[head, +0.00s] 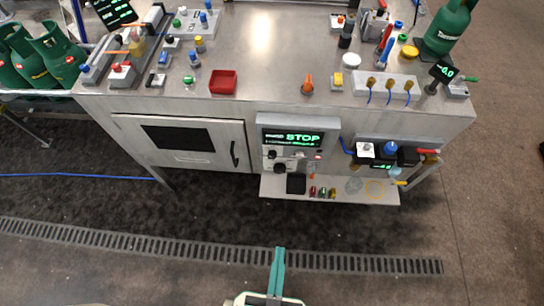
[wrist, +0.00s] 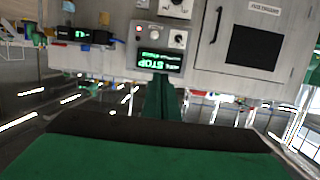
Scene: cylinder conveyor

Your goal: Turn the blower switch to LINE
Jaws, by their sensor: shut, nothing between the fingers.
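The control panel (head: 332,123) is a grey box on the bench front with a green-lit display (head: 293,138) reading STOP. Below the display are a dark knob (head: 280,168) and other small controls. In the wrist view the scene is upside down; the display (wrist: 159,60) shows just beyond my fingertips, with a black knob on a pale plate (wrist: 178,39) and a red button or lamp (wrist: 138,28). The labels are too small to read, so I cannot tell which control is the blower switch. My gripper (head: 280,251) is green, shut and empty, in front of the bench, apart from the panel.
A low shelf (head: 345,198) with small coloured parts juts out below the panel. A valve unit (head: 386,158) with hoses is to its right, a cabinet door (head: 185,142) to its left. The bench top (head: 265,60) is crowded. The floor (head: 170,215) in front is clear, with a drain grate (head: 150,241).

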